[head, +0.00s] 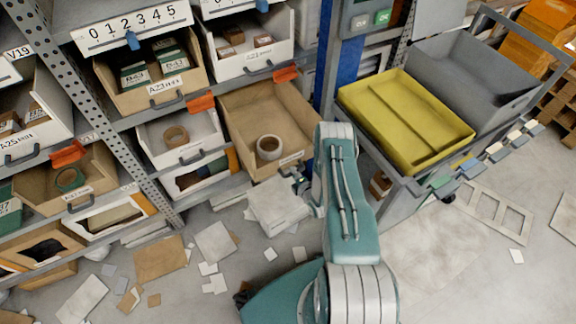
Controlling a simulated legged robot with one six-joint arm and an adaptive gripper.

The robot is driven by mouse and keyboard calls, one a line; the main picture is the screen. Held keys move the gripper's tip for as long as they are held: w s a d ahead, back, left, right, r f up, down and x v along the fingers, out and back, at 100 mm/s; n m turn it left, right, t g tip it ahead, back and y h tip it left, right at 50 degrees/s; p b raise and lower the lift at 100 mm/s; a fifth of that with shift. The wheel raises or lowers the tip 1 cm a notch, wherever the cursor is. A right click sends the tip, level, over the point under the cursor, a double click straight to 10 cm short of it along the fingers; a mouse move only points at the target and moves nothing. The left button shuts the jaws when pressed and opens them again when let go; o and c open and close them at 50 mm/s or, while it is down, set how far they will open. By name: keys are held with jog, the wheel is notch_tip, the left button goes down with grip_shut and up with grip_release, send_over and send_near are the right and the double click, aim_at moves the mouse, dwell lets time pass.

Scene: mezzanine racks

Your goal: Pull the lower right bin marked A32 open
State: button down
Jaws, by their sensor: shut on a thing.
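The lower right bin (250,110) is a brown open-topped bin at the right end of its shelf row. It juts out from the shelf well past the white bin beside it. A pale tape roll (269,154) lies inside near its front. A small label (291,160) is on its front, too small to read surely. My gripper (299,181) is at the bin's front, shut on its handle. My arm hides part of the bin's right side, and the handle is mostly hidden by the gripper.
A white bin (183,152) with a tape roll stands left of the brown bin. A grey cart (392,178) with a yellow tray (385,90) stands close on the right. A pale box (277,208) and scattered cards lie on the floor below the bin.

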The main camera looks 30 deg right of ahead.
jog(key=f+v, duration=0.1)
jog(key=v, duration=0.7)
jog(key=shift+s+f, duration=0.4)
jog(key=shift+f, duration=0.15)
jog(key=c, duration=0.6)
grip_release()
jog(key=shift+d, duration=0.1)
jog(key=shift+w, duration=0.1)
jog(key=shift+r, duration=0.1)
jog(key=v, duration=1.1)
jog(key=shift+s, duration=0.4)
